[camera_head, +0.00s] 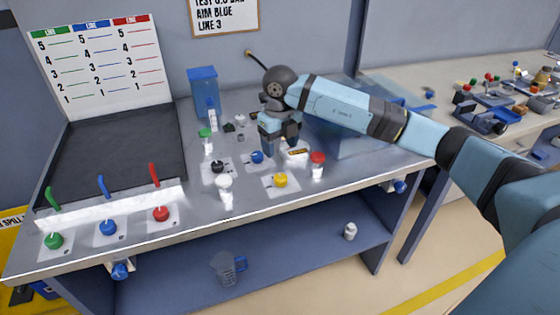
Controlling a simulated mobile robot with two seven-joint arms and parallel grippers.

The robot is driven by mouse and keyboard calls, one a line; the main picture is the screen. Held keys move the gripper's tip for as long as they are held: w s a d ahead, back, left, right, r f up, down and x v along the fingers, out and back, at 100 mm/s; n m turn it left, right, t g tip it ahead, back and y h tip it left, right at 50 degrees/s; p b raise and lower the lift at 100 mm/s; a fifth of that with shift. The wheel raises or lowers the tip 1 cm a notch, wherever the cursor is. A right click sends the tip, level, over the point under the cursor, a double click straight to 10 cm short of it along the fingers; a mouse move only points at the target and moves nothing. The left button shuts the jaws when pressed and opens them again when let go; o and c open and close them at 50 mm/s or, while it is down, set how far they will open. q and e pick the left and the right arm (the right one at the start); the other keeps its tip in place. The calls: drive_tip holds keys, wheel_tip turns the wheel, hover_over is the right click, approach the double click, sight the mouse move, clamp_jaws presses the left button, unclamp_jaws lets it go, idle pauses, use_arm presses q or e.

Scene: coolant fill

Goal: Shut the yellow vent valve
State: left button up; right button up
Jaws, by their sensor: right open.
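The yellow vent valve (280,180) is a round yellow knob on a white plate near the front right of the grey bench top. My right gripper (281,147) points down over the bench, behind the yellow knob and apart from it in the picture. It is open, and I see nothing held in it. Its height above the bench is hard to tell. The way the yellow valve is turned is too small to read. My left gripper is not in view.
Close to the right gripper are a blue knob (257,157) and a red-topped fitting (317,165). A white-topped fitting (225,187) and a black knob (218,166) stand to the left. Green, blue and red levers (101,186) line the front left. A jug (228,267) sits on the lower shelf.

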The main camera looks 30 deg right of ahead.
drive_tip(key=shift+r, duration=1.55)
